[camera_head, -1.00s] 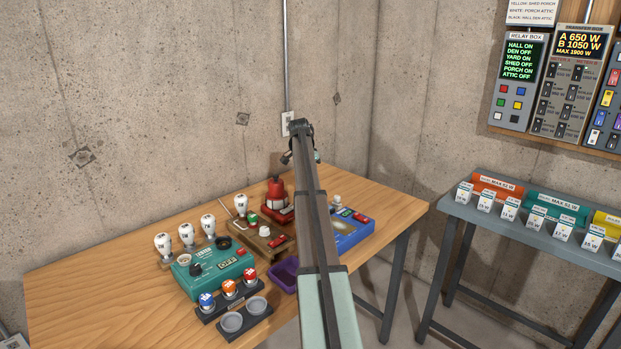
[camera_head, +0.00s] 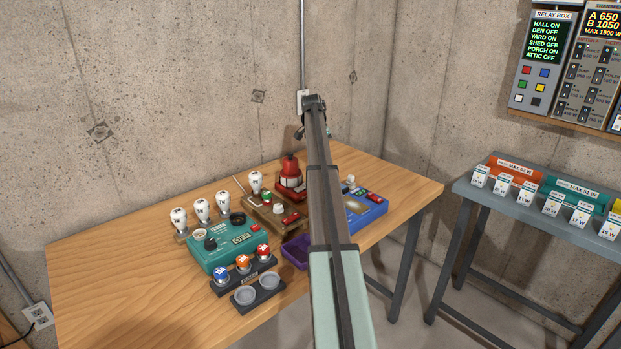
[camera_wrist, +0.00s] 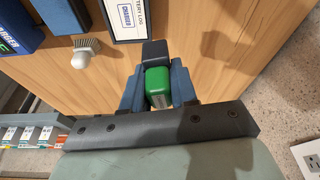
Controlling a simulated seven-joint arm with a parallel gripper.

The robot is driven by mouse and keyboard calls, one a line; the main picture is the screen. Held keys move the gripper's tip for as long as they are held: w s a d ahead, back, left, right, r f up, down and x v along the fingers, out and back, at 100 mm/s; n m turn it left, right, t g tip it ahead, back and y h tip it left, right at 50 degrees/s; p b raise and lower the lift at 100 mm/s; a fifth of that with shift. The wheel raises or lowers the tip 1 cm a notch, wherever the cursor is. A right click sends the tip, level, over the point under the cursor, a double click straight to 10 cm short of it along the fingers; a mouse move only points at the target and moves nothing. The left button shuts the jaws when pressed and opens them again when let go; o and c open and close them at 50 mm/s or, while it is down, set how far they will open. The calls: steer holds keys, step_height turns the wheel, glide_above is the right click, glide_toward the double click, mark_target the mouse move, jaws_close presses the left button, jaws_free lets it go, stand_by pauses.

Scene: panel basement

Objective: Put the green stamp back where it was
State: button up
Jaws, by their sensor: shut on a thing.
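The green stamp (camera_wrist: 158,82) shows in the wrist view between the two blue fingers. A dark block touches its far end; I cannot tell whether it is part of the stamp. My gripper (camera_wrist: 157,88) is shut on the stamp and holds it over the wooden table (camera_wrist: 215,45). In the head view my gripper (camera_head: 308,132) is at the far end of my arm, in front of the wall outlet and over the back of the table (camera_head: 110,290). The stamp is too small or hidden to make out there. A framed log card (camera_wrist: 128,14) lies ahead of the stamp in the wrist view.
A teal tester (camera_head: 222,248), light bulbs (camera_head: 202,208), a red beacon (camera_head: 290,175), a purple tray (camera_head: 296,252) and a blue charger (camera_head: 365,212) crowd the table. The table's left part is clear.

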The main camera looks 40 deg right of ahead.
steer(key=w+a+n+t+y, duration=0.25)
steer(key=w+n, duration=0.25)
steer(key=n, duration=1.1)
steer(key=shift+y, duration=0.35)
steer(key=shift+w+d+f, duration=0.1)
steer(key=shift+d+f, duration=0.05)
steer(key=shift+f, duration=2.2)
steer(key=shift+d+f, duration=0.15)
steer(key=shift+f, duration=2.15)
steer(key=shift+f, duration=0.1)
steer(key=o, duration=0.8)
steer(key=shift+o, duration=0.2)
steer(key=v, duration=1.2)
